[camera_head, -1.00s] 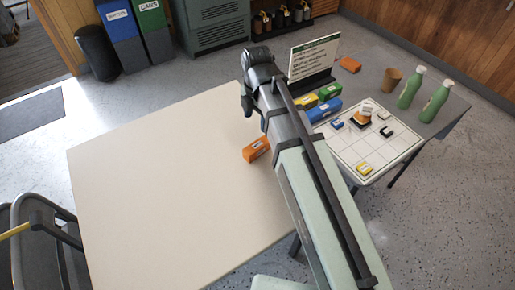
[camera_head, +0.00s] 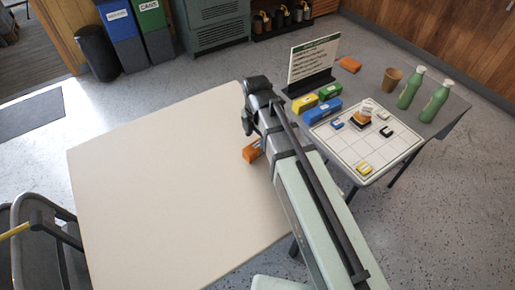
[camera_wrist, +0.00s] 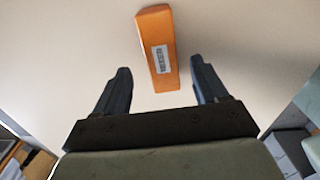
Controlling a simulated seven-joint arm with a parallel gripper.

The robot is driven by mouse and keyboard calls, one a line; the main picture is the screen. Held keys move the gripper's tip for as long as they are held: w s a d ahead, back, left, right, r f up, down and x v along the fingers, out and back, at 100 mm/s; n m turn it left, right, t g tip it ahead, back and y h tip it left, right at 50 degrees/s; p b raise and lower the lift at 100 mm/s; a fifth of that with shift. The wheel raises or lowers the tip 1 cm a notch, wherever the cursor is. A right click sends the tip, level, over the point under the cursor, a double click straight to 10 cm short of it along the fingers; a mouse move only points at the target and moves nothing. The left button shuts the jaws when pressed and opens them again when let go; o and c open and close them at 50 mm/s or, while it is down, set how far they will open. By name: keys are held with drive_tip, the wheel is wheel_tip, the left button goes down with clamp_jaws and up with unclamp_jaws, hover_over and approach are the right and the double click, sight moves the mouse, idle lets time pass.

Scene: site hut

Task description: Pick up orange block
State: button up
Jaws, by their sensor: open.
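An orange block (camera_head: 252,151) with a pale label lies on the cream table (camera_head: 160,180), near its right side, partly hidden by my arm in the head view. In the wrist view the orange block (camera_wrist: 158,52) lies ahead of my gripper, its near end between the lines of the two fingers. My gripper (camera_wrist: 160,80) is open and empty, with its fingers apart on either side of the block's near end. In the head view my gripper (camera_head: 248,122) hangs above the table just beyond the block.
The grey table (camera_head: 450,110) holds a sign (camera_head: 312,62), yellow, green and blue blocks, a white grid board (camera_head: 345,150) with small pieces, a brown cup (camera_head: 392,80) and two green bottles (camera_head: 411,87). Most of the cream table is bare.

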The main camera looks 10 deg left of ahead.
sight(257, 144)
drive_tip(key=shift+d+f, duration=0.15)
drive_tip(key=shift+f, duration=2.35)
drive_tip(key=shift+c, duration=0.3)
drive_tip(key=c, duration=1.1)
